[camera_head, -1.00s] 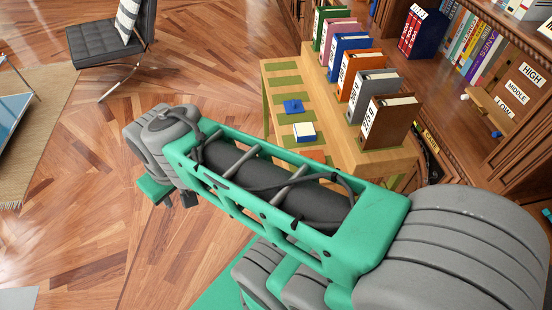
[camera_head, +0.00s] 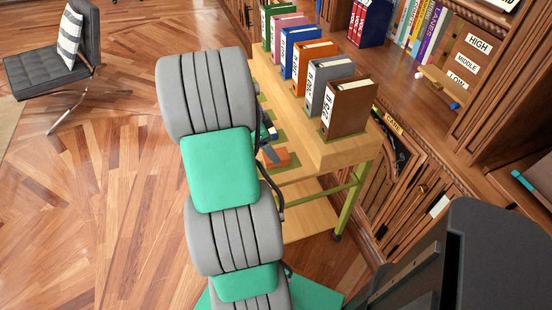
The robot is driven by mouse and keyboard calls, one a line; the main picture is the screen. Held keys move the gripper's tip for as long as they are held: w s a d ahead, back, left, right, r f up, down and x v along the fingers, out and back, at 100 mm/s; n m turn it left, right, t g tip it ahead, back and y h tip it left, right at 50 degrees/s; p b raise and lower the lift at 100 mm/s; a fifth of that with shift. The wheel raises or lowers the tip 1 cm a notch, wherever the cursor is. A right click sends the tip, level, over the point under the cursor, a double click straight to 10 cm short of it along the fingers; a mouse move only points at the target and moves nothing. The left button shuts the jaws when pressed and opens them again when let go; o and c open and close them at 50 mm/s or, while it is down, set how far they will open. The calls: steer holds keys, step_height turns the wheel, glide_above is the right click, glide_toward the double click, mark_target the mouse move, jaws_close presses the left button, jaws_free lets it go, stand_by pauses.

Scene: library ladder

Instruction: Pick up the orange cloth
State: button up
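A small flat orange piece, which looks like the orange cloth (camera_head: 280,157), lies on the top of the wooden cart (camera_head: 345,152), on its left side near the front. My grey and green arm hides part of that area. A small dark grey piece, perhaps a finger of my gripper (camera_head: 270,153), shows just left of the orange piece. I cannot tell whether it touches it. The rest of my gripper is hidden behind my arm, so its opening does not show.
A row of labelled binders stands on the cart's raised back, with a brown binder (camera_head: 350,106) nearest. A blue item (camera_head: 268,131) is partly hidden beside my arm. Bookshelves (camera_head: 440,75) line the right. A chair (camera_head: 62,68) stands far left, with open floor between.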

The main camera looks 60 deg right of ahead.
mark_target(271, 163)
steer(key=x, duration=0.3)
steer(key=shift+s+f, duration=0.1)
steer(key=shift+f, duration=0.25)
steer(key=c, duration=1.4)
steer(key=shift+r, duration=0.15)
steer(key=shift+c, duration=0.2)
steer(key=shift+r, duration=0.25)
step_height(271, 163, up, 3)
steer(key=shift+d+f, duration=0.1)
steer(key=shift+f, duration=0.1)
steer(key=a+r, duration=0.3)
steer(key=r, duration=0.1)
steer(key=shift+s+a, duration=0.2)
steer(key=shift+s, duration=0.05)
steer(key=s+a+r, duration=0.2)
steer(key=a+r, duration=0.3)
steer(key=a, duration=0.5)
steer(key=shift+s+a+r, duration=0.2)
steer(key=shift+a+r, duration=0.05)
steer(key=shift+r, duration=0.1)
